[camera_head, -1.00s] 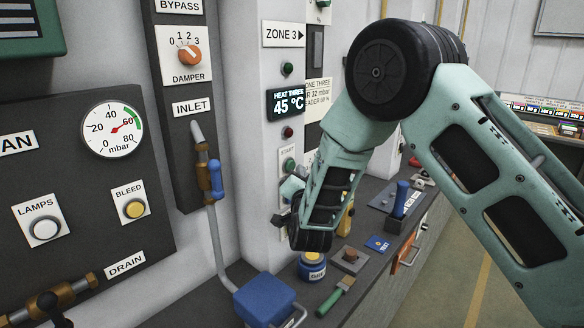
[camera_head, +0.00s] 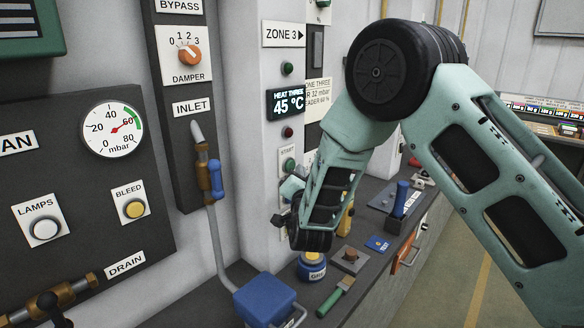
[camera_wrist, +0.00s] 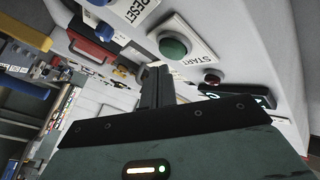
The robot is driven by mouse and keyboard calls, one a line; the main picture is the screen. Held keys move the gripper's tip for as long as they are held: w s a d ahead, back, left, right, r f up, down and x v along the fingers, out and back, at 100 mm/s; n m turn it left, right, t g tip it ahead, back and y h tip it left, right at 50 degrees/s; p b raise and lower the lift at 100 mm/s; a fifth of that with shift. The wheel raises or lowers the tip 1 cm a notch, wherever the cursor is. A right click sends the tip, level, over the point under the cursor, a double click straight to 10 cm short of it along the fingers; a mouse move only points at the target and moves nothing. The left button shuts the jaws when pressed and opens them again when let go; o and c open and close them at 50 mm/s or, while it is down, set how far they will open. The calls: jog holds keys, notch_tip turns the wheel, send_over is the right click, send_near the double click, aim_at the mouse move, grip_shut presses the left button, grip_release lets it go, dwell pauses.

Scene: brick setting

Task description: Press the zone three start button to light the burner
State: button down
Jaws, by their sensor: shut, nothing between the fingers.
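The green START button (camera_head: 289,165) sits on a white plate on the pale column under the ZONE 3 sign (camera_head: 283,34). In the wrist view, the START button (camera_wrist: 172,47) is a round green cap in a dark ring, just beyond my fingertips. My gripper (camera_wrist: 156,68) is shut and empty. Its fingertips appear just below the button in that picture, close to the plate; I cannot tell whether they touch it. In the head view, my wrist hides most of the gripper. The display (camera_head: 290,104) reads HEAT THREE 45 °C.
A red button (camera_wrist: 213,78) is beside START, and a RESET plate (camera_wrist: 140,12) lies on its other side. A blue box (camera_head: 264,298), a blue jar (camera_head: 312,267) and a green-handled tool (camera_head: 334,297) are on the ledge below my wrist. A blue-handled inlet valve (camera_head: 216,179) stands left.

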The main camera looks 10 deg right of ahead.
jog(key=shift+w+a, duration=0.1)
jog(key=shift+w+a+b, duration=0.15)
jog(key=shift+w+b, duration=0.1)
jog(key=shift+b, duration=0.25)
jog(key=shift+w+a+b, duration=0.3)
jog(key=shift+w+b, duration=0.05)
dwell(0.6)
jog(key=shift+s, duration=0.1)
jog(key=shift+s+d+b, duration=0.45)
jog(key=shift+s+d, duration=0.05)
jog(key=shift+s, duration=0.1)
dwell(0.3)
jog(key=shift+s+d+b, duration=0.55)
jog(key=shift+s+d, duration=0.2)
jog(key=shift+s, duration=0.3)
jog(key=shift+s+d+b, duration=0.5)
jog(key=shift+s+d, duration=0.25)
jog(key=shift+s, duration=0.25)
